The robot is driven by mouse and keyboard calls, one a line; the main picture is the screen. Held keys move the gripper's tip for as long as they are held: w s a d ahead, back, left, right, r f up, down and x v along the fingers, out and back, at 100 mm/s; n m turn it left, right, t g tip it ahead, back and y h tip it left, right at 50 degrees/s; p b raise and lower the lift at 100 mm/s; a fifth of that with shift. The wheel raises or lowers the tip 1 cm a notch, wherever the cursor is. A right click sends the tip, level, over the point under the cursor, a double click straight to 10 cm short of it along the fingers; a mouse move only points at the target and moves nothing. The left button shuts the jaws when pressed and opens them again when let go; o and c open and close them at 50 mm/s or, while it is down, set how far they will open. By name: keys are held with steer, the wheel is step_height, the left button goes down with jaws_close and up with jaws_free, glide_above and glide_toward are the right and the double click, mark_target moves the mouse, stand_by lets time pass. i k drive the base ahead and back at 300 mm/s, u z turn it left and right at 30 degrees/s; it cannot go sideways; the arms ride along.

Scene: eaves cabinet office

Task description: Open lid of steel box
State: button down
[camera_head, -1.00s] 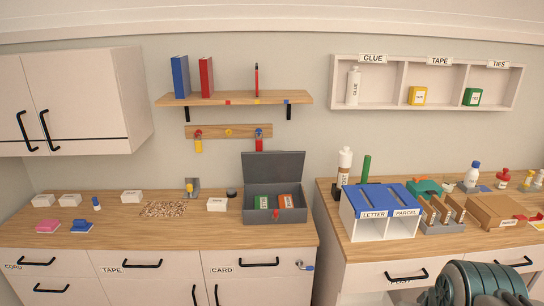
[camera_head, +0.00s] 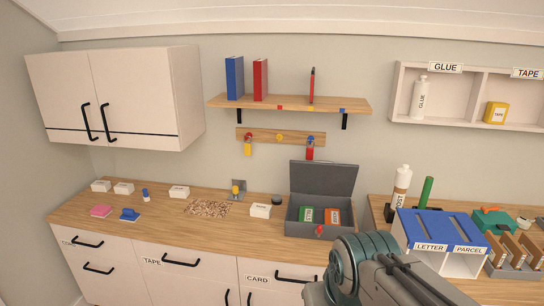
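The steel box (camera_head: 306,228) is a dark grey box on the wooden counter, right of the picture's middle. Its lid (camera_head: 325,178) stands up at the back, so the box is open. Inside are a green packet (camera_head: 306,214) and an orange-red packet (camera_head: 332,217). A red catch (camera_head: 319,231) is on its front. My arm shows at the lower right, in front of the counter and below the box, apart from it. My gripper's fingertips cannot be made out, so its opening is unclear.
A blue-topped letter and parcel sorter (camera_head: 440,227) and a white bottle (camera_head: 398,188) stand to the right. A small white box (camera_head: 260,211) and a patch of brown bits (camera_head: 208,208) lie to the left. A shelf (camera_head: 290,104) and key rack (camera_head: 281,136) hang above.

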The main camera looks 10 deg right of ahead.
mark_target(328, 178)
steer(key=u, duration=0.25)
steer(key=i, duration=0.6)
steer(key=z, duration=0.6)
steer(key=i, duration=0.7)
steer(key=z, duration=0.75)
